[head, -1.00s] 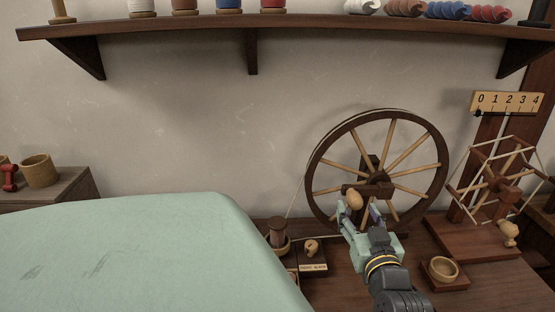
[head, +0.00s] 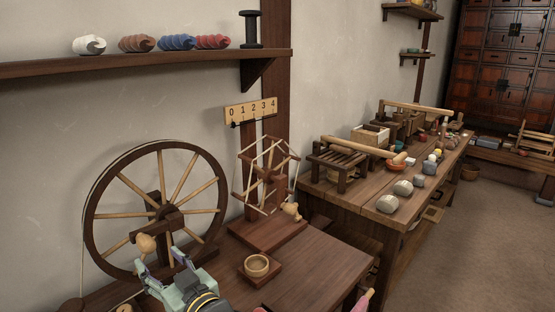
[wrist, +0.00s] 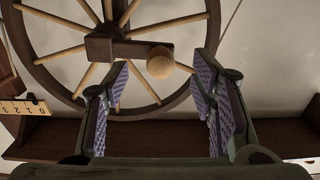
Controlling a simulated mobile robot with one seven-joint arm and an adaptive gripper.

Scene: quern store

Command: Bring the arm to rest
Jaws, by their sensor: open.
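My gripper (head: 171,269) is at the lower left of the head view, in front of the spinning wheel (head: 213,225). Its jaws are open and nothing is between the pads. In the wrist view the open jaws (wrist: 160,95) point at the wheel. The wheel's round wooden crank knob (head: 146,243) appears close by the fingertips in the head view. In the wrist view the knob (wrist: 160,64) lies beyond and between the fingers, apart from both.
A skein winder (head: 266,178) and a small wooden bowl (head: 257,266) stand right of the wheel. A numbered scale (head: 251,111) hangs above. A long workbench (head: 353,200) with stones and tools runs along the wall. A shelf (head: 150,64) holds yarn. Floor (head: 465,240) at right is clear.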

